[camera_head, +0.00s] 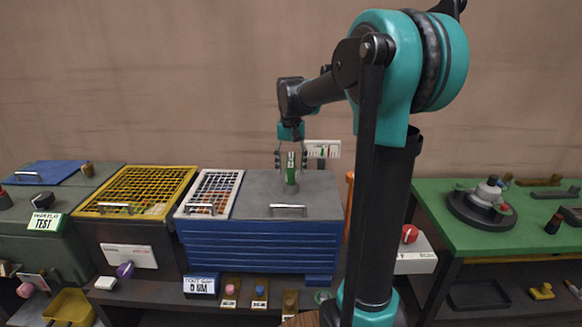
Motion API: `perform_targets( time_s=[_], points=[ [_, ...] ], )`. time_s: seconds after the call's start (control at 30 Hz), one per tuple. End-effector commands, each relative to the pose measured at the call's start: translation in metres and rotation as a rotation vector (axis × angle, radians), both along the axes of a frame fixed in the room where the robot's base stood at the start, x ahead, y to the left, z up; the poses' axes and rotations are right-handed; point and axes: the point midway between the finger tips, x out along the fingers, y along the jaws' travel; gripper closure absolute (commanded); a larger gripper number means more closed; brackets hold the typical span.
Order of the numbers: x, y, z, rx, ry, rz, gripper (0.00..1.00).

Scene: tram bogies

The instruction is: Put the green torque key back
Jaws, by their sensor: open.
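The blue chest (260,252) has a front handle (288,210) and a white grid lid (212,190) beside it. A white card (322,149) stands behind. A yellow grid lid (135,190) is left; a green table (470,235) is right. Small blocks line the lower shelf.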

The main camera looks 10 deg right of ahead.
Motion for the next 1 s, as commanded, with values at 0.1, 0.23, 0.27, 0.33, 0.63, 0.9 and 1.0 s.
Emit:
perform_targets(
  time_s=[0.1,0.23,0.27,0.33,0.63,0.9,1.0],
  points=[
    [0.000,0.000,0.005,0.000,0.000,0.000,0.46],
    [0.000,0.000,0.020,0.000,0.000,0.000,0.46],
    [0.000,0.000,0.025,0.000,0.000,0.000,0.46],
    [0.000,0.000,0.039,0.000,0.000,0.000,0.46],
    [0.000,0.000,0.098,0.000,0.000,0.000,0.46],
    [0.000,0.000,0.121,0.000,0.000,0.000,0.46],
    [0.000,0.000,0.123,0.000,0.000,0.000,0.46]
  ],
)
